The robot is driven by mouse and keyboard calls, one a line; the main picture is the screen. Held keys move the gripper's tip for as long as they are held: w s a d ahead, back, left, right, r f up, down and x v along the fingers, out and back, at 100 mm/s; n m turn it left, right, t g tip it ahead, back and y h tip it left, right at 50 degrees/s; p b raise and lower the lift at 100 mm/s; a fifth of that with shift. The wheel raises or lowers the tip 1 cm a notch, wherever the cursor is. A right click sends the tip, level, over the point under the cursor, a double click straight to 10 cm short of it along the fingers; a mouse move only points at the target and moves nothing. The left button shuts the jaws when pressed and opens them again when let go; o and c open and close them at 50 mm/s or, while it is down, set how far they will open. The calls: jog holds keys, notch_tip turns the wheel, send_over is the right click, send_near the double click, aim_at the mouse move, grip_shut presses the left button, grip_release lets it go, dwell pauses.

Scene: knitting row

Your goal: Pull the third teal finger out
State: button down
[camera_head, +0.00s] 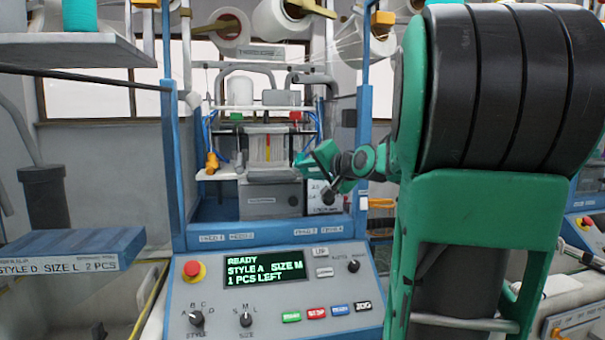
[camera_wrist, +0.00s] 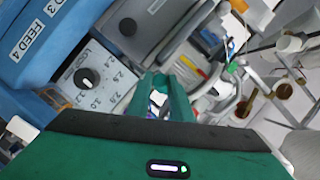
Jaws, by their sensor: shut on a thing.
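My green gripper (camera_head: 318,158) is at the right side of the knitting machine's opening, beside the needle area (camera_head: 255,150). In the wrist view, its green fingers (camera_wrist: 165,86) are close together. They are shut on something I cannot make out. A small pale patch shows between them. The needle area has a pale panel with a yellow and a red strip, also seen in the wrist view (camera_wrist: 190,68) beyond the fingertips. I cannot pick out a teal finger, or count one as third; any teal piece at the jaws blends with my gripper's colour.
A blue frame post (camera_head: 363,130) stands close to my gripper. Below is a dial plate with a black knob (camera_head: 328,195), also in the wrist view (camera_wrist: 87,79). The control panel (camera_head: 265,290) reads READY, STYLE A, SIZE M, 1 PCS LEFT. An orange thing (camera_head: 212,163) sits left of the needles.

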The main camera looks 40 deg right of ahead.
jog(key=shift+f, duration=0.1)
jog(key=c, duration=1.6)
grip_release()
jog(key=shift+s, duration=0.15)
jog(key=v, duration=1)
jog(key=shift+s+a, duration=0.1)
jog(key=shift+s, duration=0.2)
jog(key=s+a+f+n+g+y, duration=0.1)
jog(key=s+a+f+n+g, duration=0.15)
jog(key=f, duration=0.65)
jog(key=s+a+f+n+g+y, duration=0.1)
jog(key=a+f+g, duration=0.3)
jog(key=f, duration=0.5)
jog(key=s+a+f+n+g, duration=0.1)
jog(key=s+a+f+g, duration=0.1)
jog(key=s, duration=0.4)
jog(key=s+a+f+n+g, duration=0.1)
jog(key=s+a+f+g, duration=0.2)
jog(key=s+f+g, duration=0.1)
jog(key=s+a+f+n+g+y, duration=0.1)
jog(key=s+a+f+n+g, duration=0.1)
jog(key=s+f, duration=0.5)
jog(key=shift+s+a+g, duration=0.3)
jog(key=shift+a+g, duration=0.25)
jog(key=shift+a, duration=0.1)
